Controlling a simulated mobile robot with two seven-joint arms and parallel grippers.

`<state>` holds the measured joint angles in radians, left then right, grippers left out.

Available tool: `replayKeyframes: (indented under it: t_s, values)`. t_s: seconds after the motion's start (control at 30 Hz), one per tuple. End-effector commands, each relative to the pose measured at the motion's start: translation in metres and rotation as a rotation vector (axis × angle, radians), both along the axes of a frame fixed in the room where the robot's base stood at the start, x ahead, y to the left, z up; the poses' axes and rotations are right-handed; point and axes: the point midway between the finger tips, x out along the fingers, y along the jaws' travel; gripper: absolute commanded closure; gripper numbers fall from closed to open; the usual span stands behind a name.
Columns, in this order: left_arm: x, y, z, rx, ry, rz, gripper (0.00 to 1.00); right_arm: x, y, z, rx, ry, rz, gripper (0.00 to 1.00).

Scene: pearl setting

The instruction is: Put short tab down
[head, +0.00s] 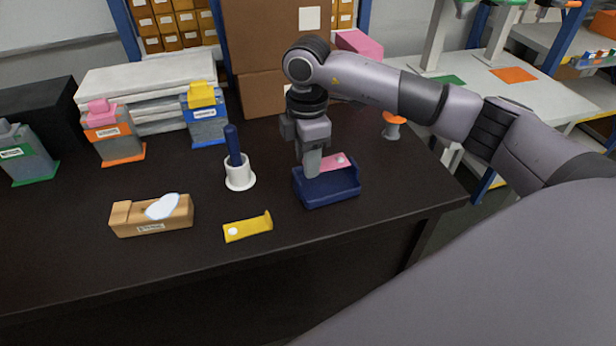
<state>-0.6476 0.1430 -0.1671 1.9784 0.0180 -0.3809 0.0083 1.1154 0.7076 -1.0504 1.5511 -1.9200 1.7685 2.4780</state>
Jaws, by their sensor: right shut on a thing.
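My right gripper (313,165) points down at the dark blue tray (330,197), over its left part. It is shut on a pink tab (335,163) that has a small pale round spot. The tab sticks out to the right of the fingers, within the tray's outline. I cannot tell whether it touches the tray. A yellow tab (250,229) with a white round spot and a raised right end lies on the dark table, in front and left of the tray. My left gripper is out of view.
A white holder with a blue handle (239,174) stands left of the tray. A wooden box with a white top piece (152,214) is further left. An orange-topped knob (394,125) stands behind right. Several coloured dispensers (113,134) line the back left. The dark table (90,262) is clear in front.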

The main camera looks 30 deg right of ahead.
Motion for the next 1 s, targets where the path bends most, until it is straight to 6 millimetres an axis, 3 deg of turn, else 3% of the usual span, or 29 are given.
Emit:
replayKeyframes:
  t_s: [0.27,0.5,0.87,0.9,0.97,1.0]
  values:
    - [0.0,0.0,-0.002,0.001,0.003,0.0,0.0,0.0,0.0,-0.023,0.0,0.001,0.0,0.96]
    - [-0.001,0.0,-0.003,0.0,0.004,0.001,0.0,0.0,0.0,-0.056,0.0,0.001,-0.001,0.96]
    - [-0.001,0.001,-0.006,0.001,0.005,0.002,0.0,0.0,0.0,-0.06,0.0,0.0,0.0,0.96]
    - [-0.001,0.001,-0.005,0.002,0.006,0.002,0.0,0.0,0.0,-0.061,0.0,0.0,0.0,0.6]
    - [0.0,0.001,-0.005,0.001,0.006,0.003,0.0,0.0,0.0,-0.06,0.0,0.0,0.0,0.41]
    - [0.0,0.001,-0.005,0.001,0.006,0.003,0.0,0.0,0.0,-0.06,0.0,0.0,0.0,0.38]
